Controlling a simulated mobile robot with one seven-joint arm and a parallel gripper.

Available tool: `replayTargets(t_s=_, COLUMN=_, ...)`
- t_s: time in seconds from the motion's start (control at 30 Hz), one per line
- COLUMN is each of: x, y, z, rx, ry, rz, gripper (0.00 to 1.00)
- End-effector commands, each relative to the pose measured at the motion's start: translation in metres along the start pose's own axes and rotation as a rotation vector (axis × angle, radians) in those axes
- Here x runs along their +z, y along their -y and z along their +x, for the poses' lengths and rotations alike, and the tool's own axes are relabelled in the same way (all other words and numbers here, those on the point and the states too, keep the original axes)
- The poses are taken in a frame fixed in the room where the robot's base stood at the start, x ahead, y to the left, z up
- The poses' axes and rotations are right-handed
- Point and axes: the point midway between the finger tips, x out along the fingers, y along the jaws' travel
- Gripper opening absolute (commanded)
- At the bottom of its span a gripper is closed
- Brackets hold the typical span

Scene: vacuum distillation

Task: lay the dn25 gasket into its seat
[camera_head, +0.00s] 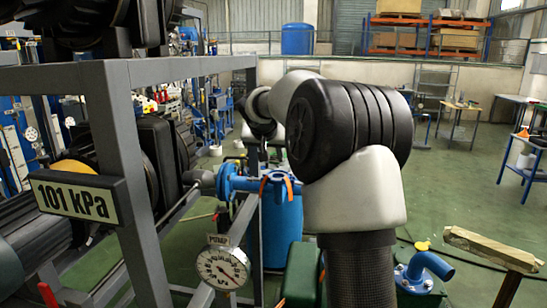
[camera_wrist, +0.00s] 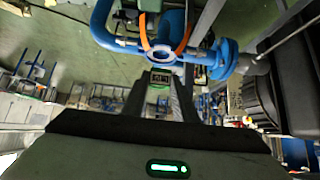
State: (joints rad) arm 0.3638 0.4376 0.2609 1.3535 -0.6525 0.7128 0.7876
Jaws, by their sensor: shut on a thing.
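My gripper (camera_wrist: 160,84) shows in the wrist view, its dark fingers pointing up the picture from the wide wrist body. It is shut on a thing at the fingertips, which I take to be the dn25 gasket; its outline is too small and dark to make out. Just beyond the fingertips is a pale blue ring-shaped flange (camera_wrist: 162,54) on the blue pipework, with an orange band on each side; I cannot tell whether it is the gasket's seat.
A blue vessel (camera_head: 281,228) with a blue flanged pipe (camera_head: 228,180) stands left of my arm. A grey frame (camera_head: 130,180) with a "101 kPa" sign (camera_head: 76,195) and a dial gauge (camera_head: 222,267) is at left. A wooden-topped stand (camera_head: 493,248) is at right.

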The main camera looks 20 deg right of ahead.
Motion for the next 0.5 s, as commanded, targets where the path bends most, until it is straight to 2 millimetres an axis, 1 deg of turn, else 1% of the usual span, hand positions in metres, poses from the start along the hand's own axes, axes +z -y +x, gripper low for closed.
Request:
replayTargets(t_s=0.03, x=0.006, y=0.0, z=0.006, rx=0.001, ry=0.002, rz=0.0, gripper=0.05)
replayTargets(t_s=0.5, x=0.037, y=0.0, z=0.036, rx=0.0, ry=0.001, rz=-0.001, gripper=0.05)
